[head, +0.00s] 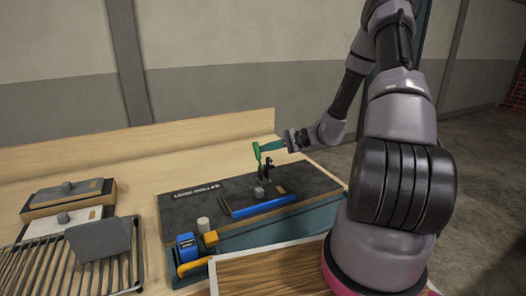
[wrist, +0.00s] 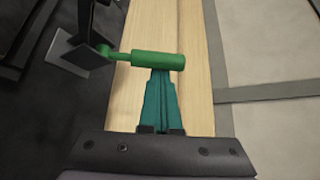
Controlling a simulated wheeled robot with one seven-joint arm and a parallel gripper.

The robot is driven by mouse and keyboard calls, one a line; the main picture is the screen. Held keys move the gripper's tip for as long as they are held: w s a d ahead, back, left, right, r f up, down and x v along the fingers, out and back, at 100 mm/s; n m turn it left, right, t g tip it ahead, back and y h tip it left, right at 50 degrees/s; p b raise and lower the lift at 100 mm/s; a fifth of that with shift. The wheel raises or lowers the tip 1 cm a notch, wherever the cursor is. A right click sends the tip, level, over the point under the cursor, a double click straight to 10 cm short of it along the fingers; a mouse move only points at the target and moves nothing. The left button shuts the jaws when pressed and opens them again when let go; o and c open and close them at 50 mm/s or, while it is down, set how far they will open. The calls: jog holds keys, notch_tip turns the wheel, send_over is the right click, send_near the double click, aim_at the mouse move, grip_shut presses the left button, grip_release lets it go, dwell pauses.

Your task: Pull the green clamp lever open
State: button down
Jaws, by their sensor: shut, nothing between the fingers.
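The green clamp lever (wrist: 158,60) lies across the middle of the wrist view, its thick grip to the right and its thin rod running left to a dark metal bracket (wrist: 80,50). In the head view the green lever (head: 257,153) stands up from the dark console top. My gripper (wrist: 160,75) is shut, with its teal fingertips at the lever's grip and nothing between them. I cannot tell whether the tips touch the grip. In the head view my gripper (head: 264,147) comes in from the right at the lever's height.
The dark console panel (head: 185,208) carries a blue bar (head: 263,206) and a small grey block in front of the clamp. A blue box (head: 187,246) and a yellow handle (head: 193,266) sit at its front left. A slatted rack (head: 45,270) stands further left.

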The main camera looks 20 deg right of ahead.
jog(key=shift+s+d+r, duration=0.1)
jog(key=shift+s+r, duration=0.15)
jog(key=shift+s, duration=0.25)
jog(key=shift+s+d+r, duration=0.1)
jog(key=shift+s+r, duration=0.1)
jog(key=shift+s, duration=0.35)
jog(key=v, duration=1.1)
jog(key=s+a+r+n+t+h, duration=0.1)
jog(key=s+r+h, duration=0.4)
jog(key=s+r, duration=0.5)
jog(key=s+a+r+n+h, duration=0.4)
jog(key=s+r, duration=0.6)
jog(key=r, duration=0.6)
jog(key=shift+s+a+t+h, duration=0.3)
jog(key=shift+a+t+h, duration=0.1)
jog(key=shift+a+h, duration=0.8)
jog(key=shift+a, duration=0.1)
